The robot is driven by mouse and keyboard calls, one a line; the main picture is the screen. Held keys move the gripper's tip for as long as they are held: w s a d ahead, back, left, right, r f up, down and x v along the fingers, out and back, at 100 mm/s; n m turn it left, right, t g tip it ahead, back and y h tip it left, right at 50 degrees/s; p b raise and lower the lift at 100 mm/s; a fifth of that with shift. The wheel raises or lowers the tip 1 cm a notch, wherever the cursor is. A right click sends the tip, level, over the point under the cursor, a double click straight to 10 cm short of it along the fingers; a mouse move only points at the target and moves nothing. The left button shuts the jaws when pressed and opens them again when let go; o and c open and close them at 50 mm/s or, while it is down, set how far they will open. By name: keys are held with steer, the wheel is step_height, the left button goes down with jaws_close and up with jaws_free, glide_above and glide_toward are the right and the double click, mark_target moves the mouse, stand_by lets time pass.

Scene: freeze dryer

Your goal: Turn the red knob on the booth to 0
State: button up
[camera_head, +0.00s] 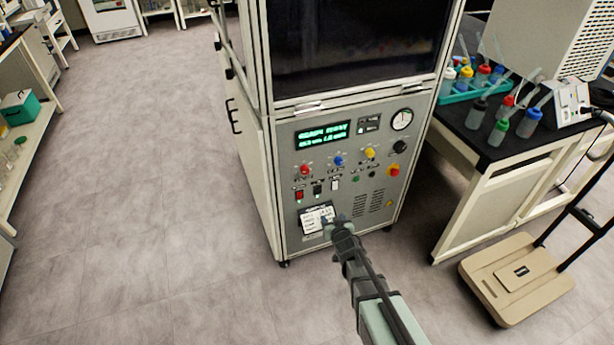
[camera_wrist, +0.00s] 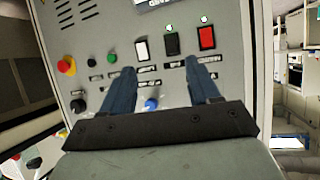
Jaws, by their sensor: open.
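The booth's grey front panel (camera_head: 345,212) carries a row of knobs under a green display. The red knob (camera_head: 304,169) is at the left of the row, with a blue knob (camera_head: 338,160) and a yellow knob (camera_head: 370,153) to its right. My gripper (camera_head: 336,224) is low in front of the panel, below the knobs and apart from the red one. In the wrist view my gripper (camera_wrist: 162,68) is open, and the blue knob (camera_wrist: 152,104) shows between its fingers. The red knob is not visible there. Its pointer setting is too small to read.
Red (camera_head: 299,195), black (camera_head: 317,190) and white (camera_head: 335,185) rocker switches sit below the knobs. A red emergency stop (camera_head: 393,170) is at the right. A bench with bottles (camera_head: 500,130) stands right of the booth. The floor at left is clear.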

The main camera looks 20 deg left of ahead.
mark_target(305, 173)
steer(key=a+r+t+y, duration=0.2)
steer(key=a+r+y, duration=0.35)
steer(key=r, duration=0.35)
steer(key=shift+m+y, duration=0.25)
steer(key=shift+m, duration=0.35)
steer(key=x, duration=1.2)
steer(key=shift+w+a+f, duration=0.1)
steer(key=shift+w+a, duration=0.05)
steer(key=shift+w, duration=0.15)
steer(key=shift+c, duration=0.4)
steer(key=c, duration=1)
steer(key=shift+o, duration=0.2)
